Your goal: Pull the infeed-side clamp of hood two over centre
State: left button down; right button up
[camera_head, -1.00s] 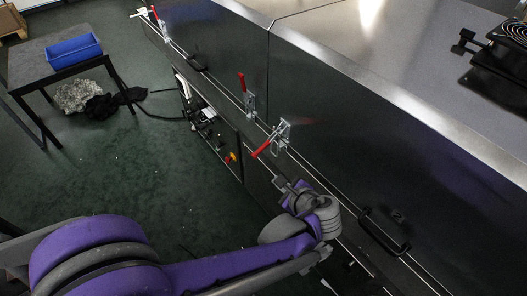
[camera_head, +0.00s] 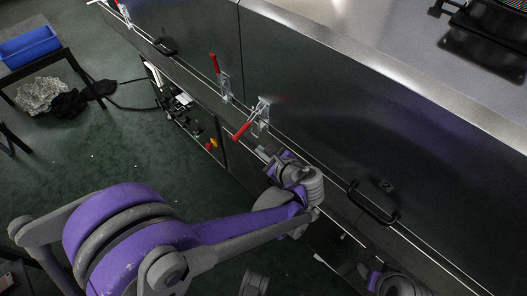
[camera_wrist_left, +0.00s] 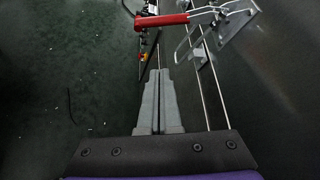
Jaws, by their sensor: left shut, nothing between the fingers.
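Hood two is the dark panel marked 2 (camera_head: 387,185). Near its left end is a toggle clamp with a metal body (camera_head: 262,112) and a red handle (camera_head: 241,131) that slants down to the left, out from the hood. In the left wrist view the red handle (camera_wrist_left: 162,21) lies across the top, with its metal linkage (camera_wrist_left: 222,17) to the right. My left gripper (camera_head: 263,152) is shut and empty, just below the handle. Its fingers (camera_wrist_left: 158,72) lie together, pointing towards the handle, with a visible gap.
A second clamp with an upright red handle (camera_head: 213,63) is close to the left, on the neighbouring hood. A black pull handle (camera_head: 372,205) sticks out of hood two. A table with a blue bin (camera_head: 28,46) stands at far left; the green floor between is mostly open.

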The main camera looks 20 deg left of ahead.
aim_at(247, 125)
pick_arm(q)
jog(key=w+a, duration=0.2)
jog(key=a, duration=0.4)
jog(key=shift+r, duration=0.35)
jog(key=shift+r, duration=0.1)
jog(key=shift+r, duration=0.15)
